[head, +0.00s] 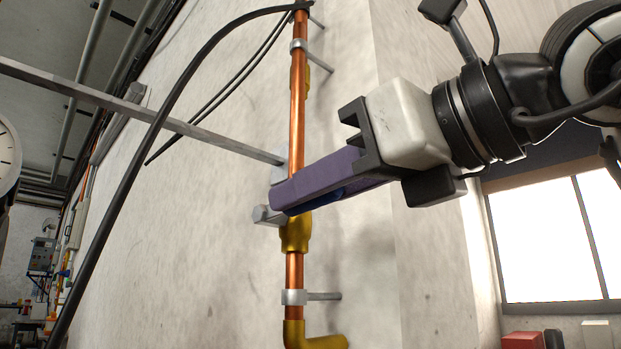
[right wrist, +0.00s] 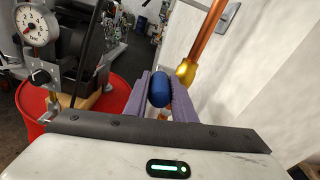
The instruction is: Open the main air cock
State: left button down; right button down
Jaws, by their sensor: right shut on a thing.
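The main air cock is a brass valve (head: 297,232) on an upright copper pipe (head: 294,268) against the pale wall. Its blue handle (head: 330,196) shows under the purple fingers of my right gripper (head: 280,196), which reach in from the right. In the right wrist view the blue handle (right wrist: 160,91) sits between the two purple fingers, with the brass fitting (right wrist: 187,71) just beyond them to the right. The right gripper is shut on the handle. The fingers hide much of the handle and part of the valve in the head view. My left gripper is not in view.
A grey bar (head: 140,109) runs from the left to near the pipe, just above the fingers. A black cable (head: 133,180) hangs left of the pipe. A red drum (right wrist: 117,92) and pressure gauge (right wrist: 33,24) stand left in the wrist view. A window (head: 545,240) is at right.

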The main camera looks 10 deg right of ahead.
notch_tip(320, 180, up, 3)
jog(key=g+h+p, duration=0.1)
jog(key=p, duration=0.4)
jog(key=shift+w+a+f+g, duration=0.1)
jog(key=shift+g, duration=0.3)
jog(key=g+h+p, duration=0.1)
jog(key=p, duration=0.2)
jog(key=w+r+g+h+p, duration=0.1)
jog(key=p, duration=0.3)
jog(key=shift+a+r+g, duration=0.25)
jog(key=shift+a+g, duration=0.05)
jog(key=shift+g, duration=0.1)
jog(key=shift+h+p, duration=0.3)
jog(key=shift+p, duration=0.25)
jog(key=c, duration=1.5)
grip_release()
jog(key=shift+f, duration=0.1)
jog(key=b+v, duration=0.1)
jog(key=v, duration=0.9)
jog(key=shift+d+r, duration=0.1)
jog(key=shift+r, duration=0.1)
